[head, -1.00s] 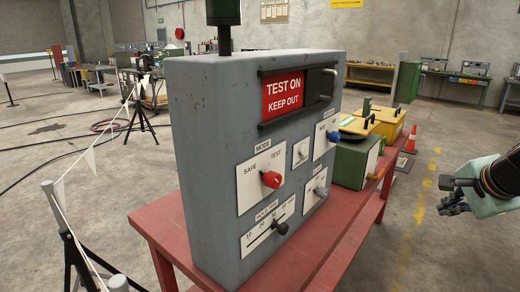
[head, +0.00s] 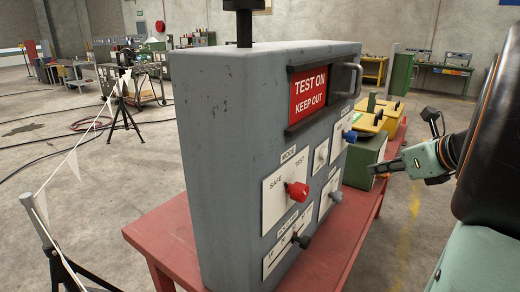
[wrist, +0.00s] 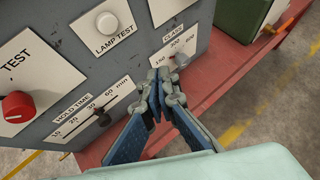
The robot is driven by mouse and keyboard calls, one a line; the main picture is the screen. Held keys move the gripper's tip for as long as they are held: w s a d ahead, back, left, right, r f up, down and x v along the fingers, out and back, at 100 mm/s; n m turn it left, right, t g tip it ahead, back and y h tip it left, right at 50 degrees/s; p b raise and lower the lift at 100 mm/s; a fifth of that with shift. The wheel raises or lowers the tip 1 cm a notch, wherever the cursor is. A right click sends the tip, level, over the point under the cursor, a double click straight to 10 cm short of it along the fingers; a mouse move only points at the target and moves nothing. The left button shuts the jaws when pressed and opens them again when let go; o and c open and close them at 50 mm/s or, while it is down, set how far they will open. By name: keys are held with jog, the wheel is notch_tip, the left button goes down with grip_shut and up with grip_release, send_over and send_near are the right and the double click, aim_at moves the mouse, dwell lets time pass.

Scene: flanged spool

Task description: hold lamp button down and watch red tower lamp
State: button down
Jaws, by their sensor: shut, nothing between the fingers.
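The lamp test button (wrist: 107,22) is a round white button on a white plate marked LAMP TEST; it also shows small in the head view (head: 321,155). It stands on the front of the grey panel box (head: 215,150). My gripper (wrist: 172,78) is shut and empty, apart from the button, to its lower right in the wrist view, with its tips in front of the class plate (wrist: 172,50). In the head view my gripper (head: 376,168) is right of the panel. Of the tower lamp (head: 244,28) only the dark stem and base show; no red lamp is visible.
Nearby controls are the red mode knob (head: 297,192), the hold time slider (wrist: 101,118) and a blue knob (head: 350,136). Green and yellow boxes (head: 368,120) stand beside the panel on the red table (head: 165,240). Floor right of the table is clear.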

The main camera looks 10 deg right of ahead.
aim_at(324, 154)
jog(key=shift+w+a+r, duration=0.2)
jog(key=shift+w, duration=0.05)
jog(key=w+a, duration=0.6)
jog(key=shift+w, duration=0.25)
dwell(0.4)
jog(key=shift+w, duration=0.1)
dwell(1.3)
jog(key=shift+w+a, duration=0.2)
jog(key=shift+w+a+p, duration=0.35)
jog(key=shift+w+p, duration=0.05)
jog(key=shift+p, duration=0.05)
dwell(2.9)
jog(key=shift+s, duration=0.1)
jog(key=shift+s+d, duration=0.6)
jog(key=shift+d, duration=0.05)
